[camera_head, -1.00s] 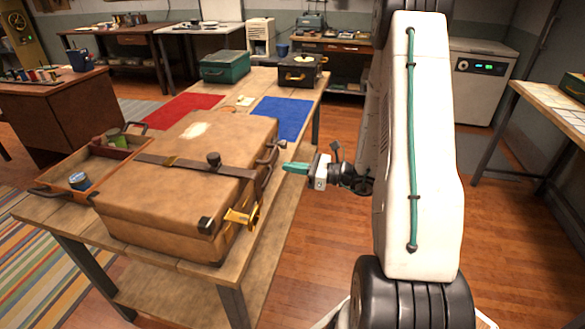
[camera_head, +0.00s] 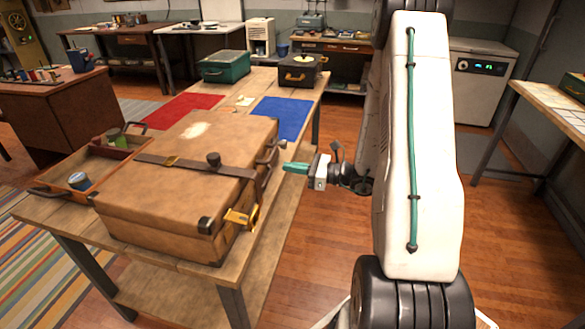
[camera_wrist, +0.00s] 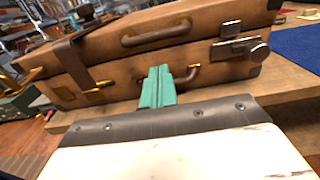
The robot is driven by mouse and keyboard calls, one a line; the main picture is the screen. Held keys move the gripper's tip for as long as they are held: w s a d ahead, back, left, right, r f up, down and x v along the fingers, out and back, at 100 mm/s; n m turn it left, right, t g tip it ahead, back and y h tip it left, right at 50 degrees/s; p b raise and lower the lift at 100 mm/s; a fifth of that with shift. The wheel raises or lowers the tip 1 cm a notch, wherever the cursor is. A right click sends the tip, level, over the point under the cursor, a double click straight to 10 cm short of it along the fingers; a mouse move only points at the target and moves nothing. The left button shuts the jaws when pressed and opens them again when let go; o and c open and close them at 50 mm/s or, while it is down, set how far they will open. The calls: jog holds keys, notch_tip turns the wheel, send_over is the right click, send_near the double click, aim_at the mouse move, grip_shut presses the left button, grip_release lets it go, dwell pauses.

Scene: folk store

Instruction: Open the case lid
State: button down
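The brown case (camera_head: 165,205) lies on the wooden bench, its lid (camera_head: 190,150) down, with a strap (camera_head: 195,166) across it. A gold latch (camera_head: 240,217) is at the near right corner. In the wrist view the case (camera_wrist: 120,72) shows its side with a lid handle (camera_wrist: 155,34), a lower handle (camera_wrist: 188,76) partly behind the fingers, a silver latch (camera_wrist: 240,48) at right and gold fittings (camera_wrist: 97,91) at left. My gripper (camera_head: 290,167) is right of the case; its teal fingers (camera_wrist: 157,85) are together, empty, in front of the lower handle. Contact cannot be told.
An open tray (camera_head: 85,172) with spools sits left of the case. Red (camera_head: 183,110) and blue (camera_head: 283,117) mats, a green box (camera_head: 224,67) and a black case (camera_head: 303,71) are farther along the bench. The floor right of the bench is clear.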

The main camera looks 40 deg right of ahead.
aim_at(273, 156)
jog(key=shift+w+a, duration=0.1)
jog(key=shift+w, duration=0.05)
jog(key=x, duration=0.6)
dwell(1.9)
dwell(0.4)
jog(key=shift+r, duration=0.1)
jog(key=shift+r, duration=1.2)
jog(key=shift+r, duration=0.15)
jog(key=shift+r, duration=1.15)
